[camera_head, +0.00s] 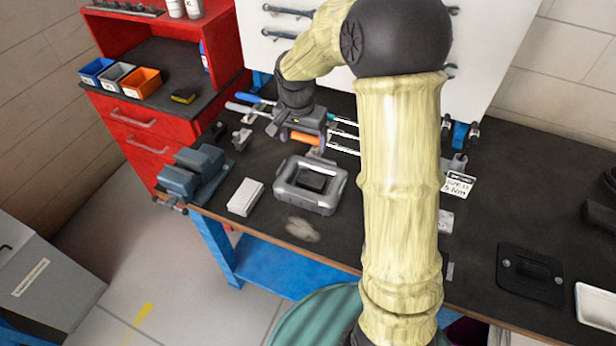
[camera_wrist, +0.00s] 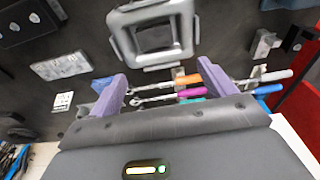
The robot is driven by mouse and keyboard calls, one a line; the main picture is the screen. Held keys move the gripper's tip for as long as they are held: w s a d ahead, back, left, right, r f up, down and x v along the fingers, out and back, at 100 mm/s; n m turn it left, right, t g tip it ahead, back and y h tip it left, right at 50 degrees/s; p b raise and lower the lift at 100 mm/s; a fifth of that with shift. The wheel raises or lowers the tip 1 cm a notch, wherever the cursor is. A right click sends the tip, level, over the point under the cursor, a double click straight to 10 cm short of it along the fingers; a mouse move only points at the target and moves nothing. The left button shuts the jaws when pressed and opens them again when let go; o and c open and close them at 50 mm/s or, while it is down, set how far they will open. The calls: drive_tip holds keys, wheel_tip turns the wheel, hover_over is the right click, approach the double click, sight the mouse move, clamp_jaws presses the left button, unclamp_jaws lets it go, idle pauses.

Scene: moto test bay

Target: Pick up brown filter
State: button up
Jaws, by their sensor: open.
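I cannot make out a clearly brown filter in either view. A grey open-framed housing (camera_head: 283,188) lies on the dark workbench, with a dark block (camera_head: 313,182) inside its opening. It also shows at the top of the wrist view (camera_wrist: 122,42), cut by the edge. A pale ribbed block (camera_head: 246,197) lies left of the housing. A flat tan patch (camera_head: 302,229) lies in front of it; I cannot tell what it is. My gripper (camera_head: 303,144) is behind the housing, above the tools. Its purple fingers (camera_wrist: 160,72) are apart with nothing held between them.
A blue-grey vise (camera_head: 196,172) stands at the bench's left end. A red cabinet (camera_head: 145,120) with small bins is at left. A black plate (camera_head: 531,273) lies at right.

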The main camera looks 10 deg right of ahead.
drive_tip(key=p, duration=0.3)
hover_over(311, 179)
drive_tip(key=f, duration=1.2)
drive_tip(key=shift+s+a, duration=0.35)
drive_tip(key=shift+a, duration=0.05)
drive_tip(key=shift+f+p, duration=0.4)
drive_tip(key=shift+p, duration=0.1)
drive_tip(key=shift+w+d+f+p, duration=0.1)
drive_tip(key=shift+f+p, duration=0.2)
drive_tip(key=shift+f, duration=0.4)
drive_tip(key=shift+w+d+f+p, duration=0.15)
drive_tip(key=shift+f+p, duration=0.1)
drive_tip(key=shift+f, duration=0.45)
drive_tip(key=shift+w+d+f+p, duration=0.1)
drive_tip(key=shift+f+p, duration=0.2)
drive_tip(key=shift+f, duration=0.4)
drive_tip(key=c, duration=0.6)
